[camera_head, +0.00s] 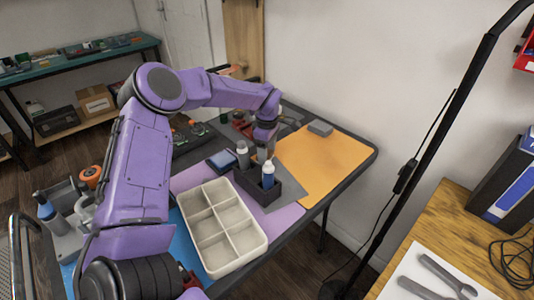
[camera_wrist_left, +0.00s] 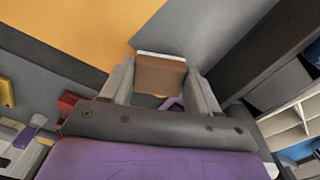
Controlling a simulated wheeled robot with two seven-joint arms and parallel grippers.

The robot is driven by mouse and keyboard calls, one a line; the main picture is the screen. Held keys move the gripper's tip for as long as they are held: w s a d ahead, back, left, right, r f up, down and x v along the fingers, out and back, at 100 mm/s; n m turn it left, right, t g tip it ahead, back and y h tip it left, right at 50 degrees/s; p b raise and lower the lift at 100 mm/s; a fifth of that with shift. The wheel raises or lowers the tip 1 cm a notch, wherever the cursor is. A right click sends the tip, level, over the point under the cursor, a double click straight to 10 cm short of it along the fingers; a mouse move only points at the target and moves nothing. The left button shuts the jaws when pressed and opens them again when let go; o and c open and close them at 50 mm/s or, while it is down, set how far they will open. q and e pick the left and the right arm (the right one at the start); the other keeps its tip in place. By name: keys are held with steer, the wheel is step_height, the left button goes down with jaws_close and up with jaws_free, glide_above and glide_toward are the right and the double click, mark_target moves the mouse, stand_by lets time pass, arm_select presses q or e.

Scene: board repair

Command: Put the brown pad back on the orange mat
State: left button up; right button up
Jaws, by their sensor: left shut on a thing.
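My left gripper (camera_head: 263,156) is shut on the brown pad (camera_wrist_left: 161,76), which shows between its two fingers (camera_wrist_left: 160,88) in the left wrist view. The pad has a brown face and a pale edge along its far side. In the head view I cannot make out the pad at the gripper. The orange mat (camera_head: 335,158) lies at the right end of the table, and part of it shows at the upper left of the wrist view (camera_wrist_left: 75,30). The gripper is left of the mat, above the grey area. My right gripper is not in view.
A dark bin (camera_head: 286,190) with bottles stands just below the gripper in the head view. A cream divided tray (camera_head: 262,238) is nearer. A grey block (camera_head: 320,128) sits at the mat's back edge. Most of the mat is clear.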

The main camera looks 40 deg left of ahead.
arm_select(q)
steer(key=shift+f, duration=0.5)
steer(key=shift+a, duration=0.1)
steer(key=shift+f, duration=0.15)
steer(key=o, duration=0.9)
steer(key=shift+o, duration=0.2)
step_height(320, 180, up, 12)
steer(key=shift+r, duration=0.25)
steer(key=shift+p, duration=0.3)
